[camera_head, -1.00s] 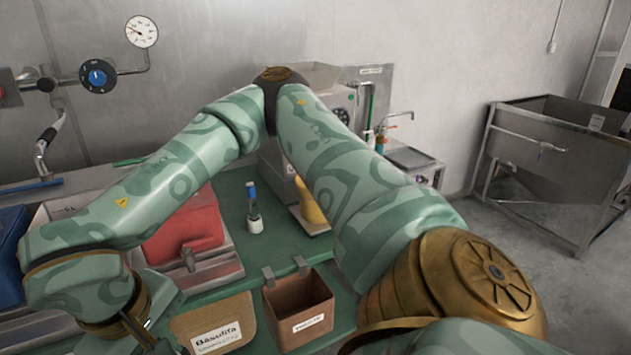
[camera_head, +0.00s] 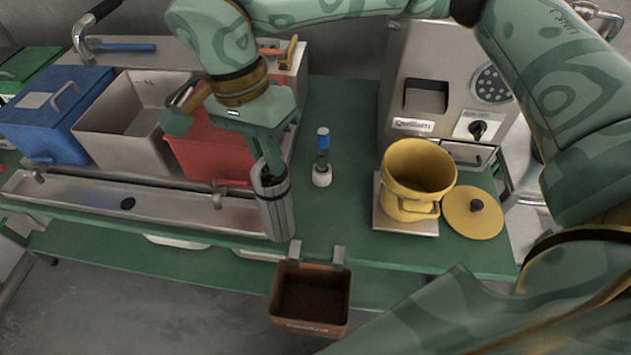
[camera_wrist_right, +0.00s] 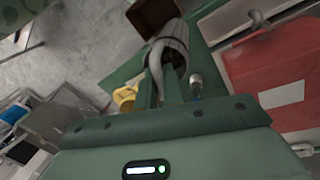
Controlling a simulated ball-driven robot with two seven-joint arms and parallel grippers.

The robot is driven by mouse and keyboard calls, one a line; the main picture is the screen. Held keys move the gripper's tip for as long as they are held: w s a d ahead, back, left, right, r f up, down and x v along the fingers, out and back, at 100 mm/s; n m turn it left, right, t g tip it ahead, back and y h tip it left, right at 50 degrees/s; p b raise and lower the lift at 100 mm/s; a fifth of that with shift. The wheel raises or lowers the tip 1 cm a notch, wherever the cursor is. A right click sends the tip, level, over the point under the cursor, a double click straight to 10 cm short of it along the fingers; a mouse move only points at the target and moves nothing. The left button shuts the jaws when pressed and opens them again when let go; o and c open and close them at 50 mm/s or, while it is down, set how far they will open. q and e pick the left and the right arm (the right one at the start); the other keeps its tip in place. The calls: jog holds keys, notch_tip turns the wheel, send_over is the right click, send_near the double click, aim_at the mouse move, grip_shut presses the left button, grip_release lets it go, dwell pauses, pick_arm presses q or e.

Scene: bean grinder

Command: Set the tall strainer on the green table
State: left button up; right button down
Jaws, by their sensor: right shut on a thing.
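The tall strainer (camera_head: 276,212) is a grey ribbed cylinder, upright or nearly so, at the front of the green table (camera_head: 345,110). My right gripper (camera_head: 268,170) is above it, shut on its upper end. In the right wrist view the strainer (camera_wrist_right: 172,36) extends away from the fingers (camera_wrist_right: 162,92), with a curved grey handle beside them. The strainer's bottom is close to the table's front edge, beside the sink ledge; I cannot tell if it touches the table. My left gripper is not in view.
A blue-capped white bottle (camera_head: 322,165) stands right of the strainer. A yellow pot (camera_head: 418,170) sits on a scale, its lid (camera_head: 472,212) beside it. A brown bin (camera_head: 310,298) hangs at the front edge. A red container (camera_head: 215,140) is left. Green surface around the bottle is free.

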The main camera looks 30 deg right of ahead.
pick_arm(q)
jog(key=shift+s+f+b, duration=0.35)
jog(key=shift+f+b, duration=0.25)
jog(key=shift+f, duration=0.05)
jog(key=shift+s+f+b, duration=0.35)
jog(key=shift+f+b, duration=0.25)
pick_arm(e)
jog(key=w+d+f, duration=0.5)
jog(key=d+f, duration=0.5)
jog(key=f, duration=0.1)
jog(key=shift+f, duration=0.4)
jog(key=c, duration=1.5)
grip_release()
jog(key=shift+f, duration=0.15)
jog(key=shift+c, duration=0.2)
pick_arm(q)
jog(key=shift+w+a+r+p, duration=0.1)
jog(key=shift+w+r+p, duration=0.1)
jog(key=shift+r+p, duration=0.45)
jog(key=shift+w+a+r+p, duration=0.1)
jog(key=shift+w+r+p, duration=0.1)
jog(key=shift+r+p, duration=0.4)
pick_arm(e)
jog(key=v, duration=1.2)
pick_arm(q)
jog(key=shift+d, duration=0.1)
